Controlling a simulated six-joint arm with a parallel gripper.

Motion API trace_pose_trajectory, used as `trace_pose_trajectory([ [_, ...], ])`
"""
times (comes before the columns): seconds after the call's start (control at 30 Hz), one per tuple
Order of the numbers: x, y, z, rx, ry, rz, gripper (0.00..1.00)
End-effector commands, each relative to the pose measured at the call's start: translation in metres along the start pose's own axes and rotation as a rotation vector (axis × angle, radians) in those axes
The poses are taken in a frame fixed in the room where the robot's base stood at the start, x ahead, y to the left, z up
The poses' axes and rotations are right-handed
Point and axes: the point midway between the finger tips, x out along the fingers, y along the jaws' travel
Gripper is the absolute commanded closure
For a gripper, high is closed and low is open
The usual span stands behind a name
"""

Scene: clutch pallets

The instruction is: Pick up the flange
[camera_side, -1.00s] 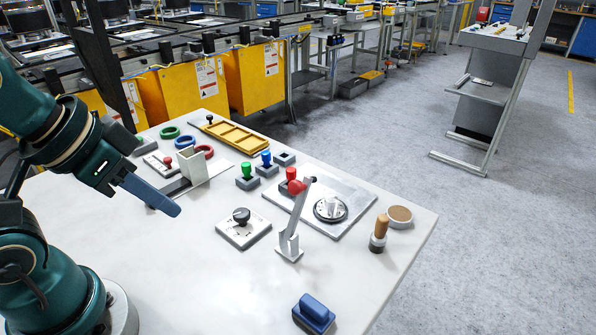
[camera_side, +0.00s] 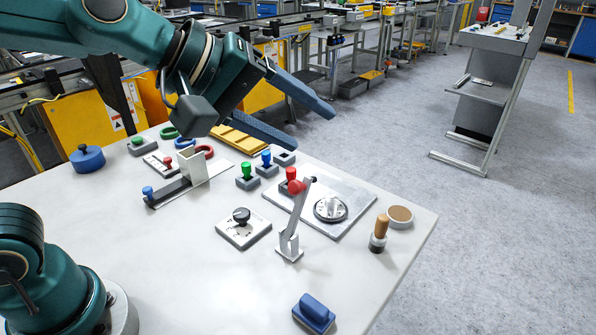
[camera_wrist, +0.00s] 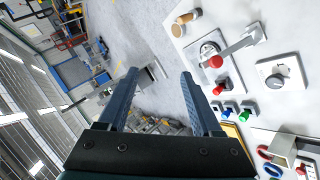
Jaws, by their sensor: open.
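My gripper (camera_side: 311,130) is open and empty, raised above the back of the white table, its fingers pointing right. In the wrist view its two blue fingers (camera_wrist: 160,74) stand apart with only floor and background between them. I cannot tell for sure which object is the flange. A blue round piece with a black knob (camera_side: 87,158) sits at the table's far left and may be it. It is well apart from my gripper, and I do not make it out in the wrist view.
A lever with a red knob (camera_side: 296,187) stands upright mid-table. Around it are a metal plate with a dial (camera_side: 330,208), a black-knobbed plate (camera_side: 243,228), a wooden-handled peg (camera_side: 380,232) and a blue block (camera_side: 314,313). A yellow tray (camera_side: 236,138) lies at the back.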

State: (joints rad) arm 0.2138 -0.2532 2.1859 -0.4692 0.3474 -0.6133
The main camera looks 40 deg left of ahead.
Motion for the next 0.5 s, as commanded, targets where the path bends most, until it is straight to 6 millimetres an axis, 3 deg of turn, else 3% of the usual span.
trace_pose_trajectory([
  [0.1,0.036,0.042,-0.013,-0.34,0.031,0.105,0.33],
  [0.23,0.075,0.071,-0.029,-0.731,0.083,0.203,0.33],
  [0.37,0.115,0.08,-0.04,-1.115,0.157,0.286,0.33],
  [0.5,0.156,0.066,-0.044,-1.504,0.274,0.375,0.33],
])
